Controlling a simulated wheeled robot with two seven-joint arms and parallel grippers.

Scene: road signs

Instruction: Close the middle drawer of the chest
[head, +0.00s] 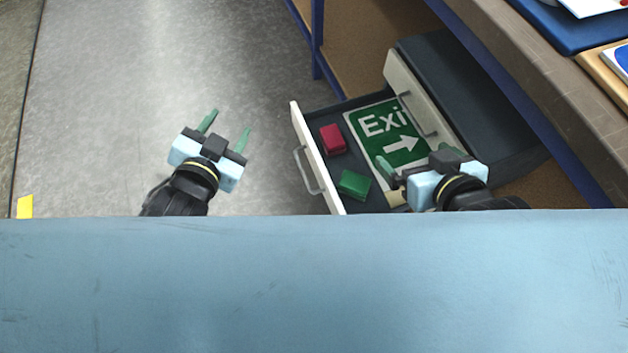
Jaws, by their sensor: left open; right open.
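The chest (462,85) is dark grey with pale drawer fronts and stands at the right, partly under a workbench. One drawer (308,150) is pulled out far to the left; from above I cannot tell which level it is. Its white front has a grey handle (308,171). Inside lie a green exit sign (378,128), a red block (333,139) and a green block (354,184). My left gripper (229,125) is open and empty over the floor, left of the drawer front. My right gripper (413,163) is open above the drawer's right part and hides some of it.
A workbench (540,75) with blue legs and signs on top runs along the right. A brown shelf board (350,45) lies behind the drawer. My blue body fills the bottom. The grey floor at the left is clear, apart from a yellow mark (25,207).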

